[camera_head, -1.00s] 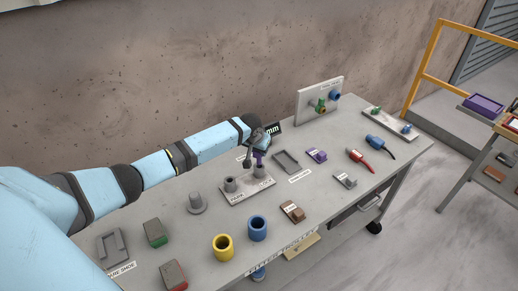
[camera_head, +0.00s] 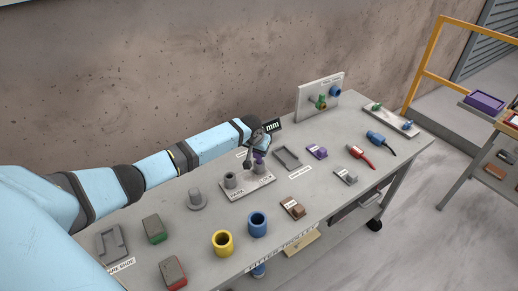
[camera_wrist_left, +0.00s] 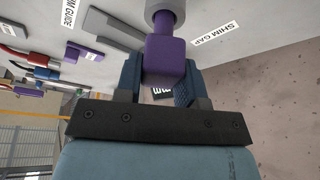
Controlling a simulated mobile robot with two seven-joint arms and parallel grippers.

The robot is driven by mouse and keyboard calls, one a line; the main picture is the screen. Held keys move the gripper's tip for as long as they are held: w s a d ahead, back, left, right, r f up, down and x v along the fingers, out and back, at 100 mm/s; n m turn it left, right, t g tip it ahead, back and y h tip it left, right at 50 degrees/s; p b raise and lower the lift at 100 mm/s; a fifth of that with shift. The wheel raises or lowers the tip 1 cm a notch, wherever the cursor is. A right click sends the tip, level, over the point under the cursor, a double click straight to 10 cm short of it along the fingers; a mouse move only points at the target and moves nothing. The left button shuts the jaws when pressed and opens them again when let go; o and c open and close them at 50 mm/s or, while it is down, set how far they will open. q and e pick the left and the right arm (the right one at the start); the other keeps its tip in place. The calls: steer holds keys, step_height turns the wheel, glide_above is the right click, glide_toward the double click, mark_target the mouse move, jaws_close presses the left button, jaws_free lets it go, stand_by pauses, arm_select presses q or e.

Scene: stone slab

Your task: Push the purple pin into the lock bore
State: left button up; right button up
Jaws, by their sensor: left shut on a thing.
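The purple pin (camera_wrist_left: 165,60) is held between the fingers of my left gripper (camera_wrist_left: 162,78) in the left wrist view. Its far end meets a grey cylinder (camera_wrist_left: 165,8), the lock boss; how deep it sits in the bore is hidden. In the head view the left gripper (camera_head: 254,150) is above the right-hand boss (camera_head: 259,170) of a grey two-boss block (camera_head: 238,192), with the purple pin (camera_head: 259,157) at the boss's top. The pin looks roughly in line with the boss. The right gripper is not in view.
A blue ring (camera_head: 257,226) and yellow ring (camera_head: 222,243) stand in front. A grey frame (camera_head: 286,158) lies to the right. An upright panel (camera_head: 320,98) stands at the back.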

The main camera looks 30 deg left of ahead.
mark_target(259, 156)
arm_select(q)
steer(key=shift+f+b, duration=0.8)
steer(key=shift+f, duration=0.9)
steer(key=o, duration=1.1)
steer(key=shift+r, duration=0.1)
steer(key=b+v, duration=0.1)
steer(key=v, duration=1.2)
steer(key=shift+s+r, duration=0.1)
steer(key=shift+r, duration=0.3)
